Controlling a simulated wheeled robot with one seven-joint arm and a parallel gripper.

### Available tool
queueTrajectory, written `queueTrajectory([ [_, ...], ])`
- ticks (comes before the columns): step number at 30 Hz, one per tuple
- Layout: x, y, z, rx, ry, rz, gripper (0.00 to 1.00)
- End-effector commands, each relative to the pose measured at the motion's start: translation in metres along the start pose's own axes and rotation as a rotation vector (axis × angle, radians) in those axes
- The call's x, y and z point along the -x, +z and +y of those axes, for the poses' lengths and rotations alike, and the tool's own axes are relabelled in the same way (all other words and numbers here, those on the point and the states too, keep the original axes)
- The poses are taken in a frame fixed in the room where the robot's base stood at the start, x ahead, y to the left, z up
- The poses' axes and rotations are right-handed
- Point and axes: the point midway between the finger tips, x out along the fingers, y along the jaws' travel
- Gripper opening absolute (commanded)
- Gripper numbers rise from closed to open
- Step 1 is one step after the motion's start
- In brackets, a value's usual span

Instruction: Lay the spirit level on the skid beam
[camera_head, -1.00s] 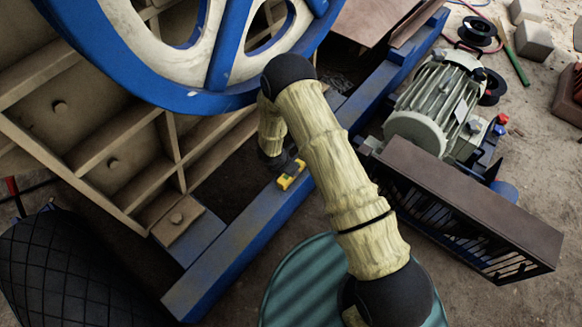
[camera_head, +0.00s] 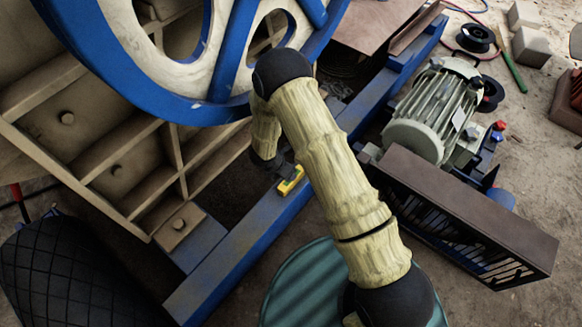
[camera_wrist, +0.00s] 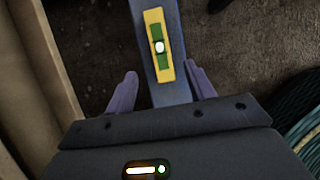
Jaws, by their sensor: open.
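The spirit level (camera_wrist: 158,62), yellow with a green middle and a round white vial, lies flat along the top of the blue skid beam (camera_wrist: 170,12) in the wrist view. My gripper (camera_wrist: 161,70) is open, with one finger on each side of the level's near end and visible gaps to it. In the head view, the level (camera_head: 291,181) shows as a small yellow piece on the skid beam (camera_head: 240,252), just beside my gripper (camera_head: 284,168). My wrist and gripper partly cover it there, and the fingertips are hard to make out.
A large blue and cream flywheel (camera_head: 190,60) and the ribbed cream crusher body (camera_head: 90,150) stand close left of the beam. A grey motor (camera_head: 435,110) and brown guard (camera_head: 465,215) stand right. A green drum (camera_head: 300,285) is below my arm.

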Motion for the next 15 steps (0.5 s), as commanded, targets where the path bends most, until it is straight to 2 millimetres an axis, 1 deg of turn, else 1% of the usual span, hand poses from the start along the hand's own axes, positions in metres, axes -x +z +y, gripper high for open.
queueTrajectory([
  [5,0.001,0.001,0.000,-0.006,-0.001,0.000,0.54],
  [8,0.008,0.009,-0.004,-0.050,-0.008,-0.001,0.54],
  [11,0.022,0.025,-0.012,-0.153,-0.026,0.000,0.54],
  [14,0.047,0.049,-0.029,-0.324,-0.054,0.003,0.54],
  [15,0.058,0.059,-0.037,-0.409,-0.067,0.005,0.54],
])
